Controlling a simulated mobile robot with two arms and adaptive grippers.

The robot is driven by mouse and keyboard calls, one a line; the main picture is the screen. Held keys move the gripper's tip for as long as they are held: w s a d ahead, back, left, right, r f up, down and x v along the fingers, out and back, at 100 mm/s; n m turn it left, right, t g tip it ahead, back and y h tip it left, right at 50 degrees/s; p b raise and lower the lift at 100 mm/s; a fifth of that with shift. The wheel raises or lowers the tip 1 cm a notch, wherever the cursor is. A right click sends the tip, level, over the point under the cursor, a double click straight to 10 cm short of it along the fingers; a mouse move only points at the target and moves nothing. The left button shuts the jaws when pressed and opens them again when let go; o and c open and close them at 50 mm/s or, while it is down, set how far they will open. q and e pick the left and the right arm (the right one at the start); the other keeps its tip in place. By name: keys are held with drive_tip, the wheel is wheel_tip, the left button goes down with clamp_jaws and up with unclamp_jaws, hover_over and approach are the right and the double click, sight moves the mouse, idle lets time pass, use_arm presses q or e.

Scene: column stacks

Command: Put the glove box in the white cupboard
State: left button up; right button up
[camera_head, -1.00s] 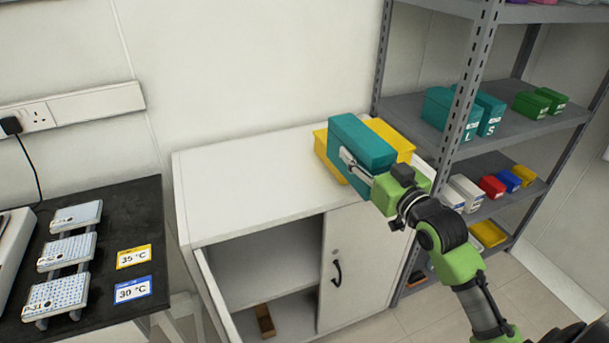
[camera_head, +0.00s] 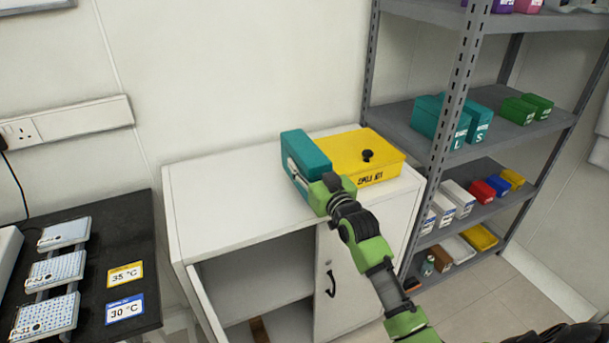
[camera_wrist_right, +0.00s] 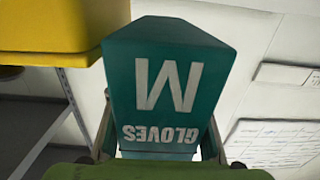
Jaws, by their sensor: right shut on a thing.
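The teal glove box (camera_head: 304,152) is above or on the top of the white cupboard (camera_head: 225,200), just left of a yellow box; I cannot tell if it touches the top. My right gripper (camera_head: 302,178) is shut on it. In the right wrist view the glove box (camera_wrist_right: 165,92) shows an upside-down "M" and "GLOVES" between the fingers. The cupboard's left side is open, with a shelf inside and a brown item (camera_head: 259,330) low down. Its right door (camera_head: 350,265) with a black handle is shut. My left gripper is out of view.
A grey shelf rack (camera_head: 450,110) with teal, green and other boxes stands at the right. A black table (camera_head: 115,250) with trays stands left. The cupboard top's left part is clear.

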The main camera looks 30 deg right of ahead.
drive_tip(key=shift+w+a+f, duration=0.1)
drive_tip(key=shift+w+a, duration=0.05)
drive_tip(key=shift+w, duration=0.05)
wheel_tip(320, 180, down, 4)
drive_tip(key=shift+w+r, duration=0.1)
drive_tip(key=shift+r, duration=0.15)
drive_tip(key=o, duration=1.1)
drive_tip(key=shift+a+f, duration=0.1)
drive_tip(key=shift+f, duration=0.1)
drive_tip(key=shift+o, duration=0.4)
drive_tip(key=shift+r, duration=0.1)
